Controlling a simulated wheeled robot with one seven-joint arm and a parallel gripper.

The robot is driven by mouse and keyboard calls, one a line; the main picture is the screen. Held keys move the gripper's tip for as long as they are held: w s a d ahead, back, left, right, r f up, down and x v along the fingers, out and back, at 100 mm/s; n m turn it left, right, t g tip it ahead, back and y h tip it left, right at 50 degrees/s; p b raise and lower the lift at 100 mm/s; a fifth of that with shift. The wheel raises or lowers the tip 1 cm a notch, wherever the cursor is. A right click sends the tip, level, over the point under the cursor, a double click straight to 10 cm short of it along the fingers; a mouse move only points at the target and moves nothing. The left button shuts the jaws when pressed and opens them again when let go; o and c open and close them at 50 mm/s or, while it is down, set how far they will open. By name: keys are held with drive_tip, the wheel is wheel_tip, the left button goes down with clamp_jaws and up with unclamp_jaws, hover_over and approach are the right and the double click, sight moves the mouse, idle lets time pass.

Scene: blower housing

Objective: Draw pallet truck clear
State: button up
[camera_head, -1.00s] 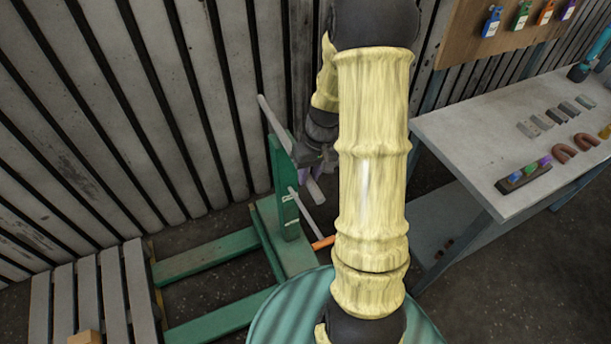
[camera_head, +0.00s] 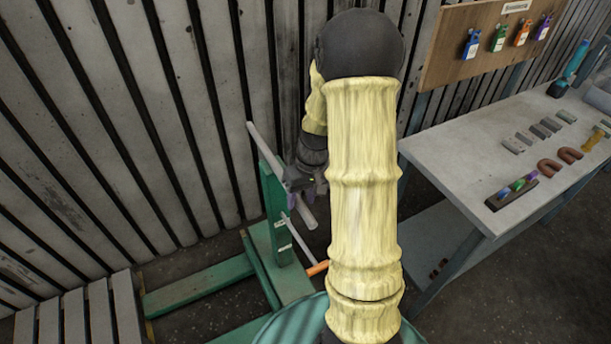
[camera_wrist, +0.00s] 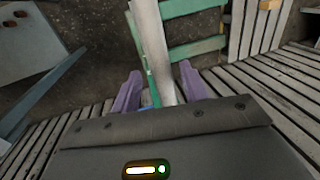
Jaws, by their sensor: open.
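The pallet truck (camera_head: 277,215) is green, with an upright mast and two forks pointing left along the floor. A grey bar handle (camera_head: 264,143) crosses the top of the mast. My gripper (camera_head: 303,186) is at this bar, partly hidden behind my own arm. In the wrist view the grey bar (camera_wrist: 153,45) runs between the two purple fingers of my gripper (camera_wrist: 160,86). The fingers are open, one on each side of the bar, with gaps showing. Whether either finger touches the bar cannot be told.
A slatted grey pallet (camera_head: 88,315) lies at the lower left, by the fork ends. A slatted wall (camera_head: 150,110) stands close behind the truck. A workbench (camera_head: 440,155) with small parts is at the right, below a tool board (camera_head: 440,65).

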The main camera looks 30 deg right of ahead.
drive_tip(key=d+r, duration=0.3)
drive_tip(key=r, duration=1.3)
drive_tip(key=shift+d+r, duration=0.15)
drive_tip(key=shift+r, duration=0.15)
drive_tip(key=s+a+f+t+h, duration=0.1)
drive_tip(key=s+a+f, duration=0.3)
drive_tip(key=a, duration=0.2)
drive_tip(key=s+a+f+t+h, duration=0.1)
drive_tip(key=s+a+f, duration=0.2)
drive_tip(key=s+a, duration=0.2)
drive_tip(key=shift+s+a+f+t, duration=0.25)
drive_tip(key=shift+a+f+t, duration=0.1)
drive_tip(key=shift+a, duration=0.8)
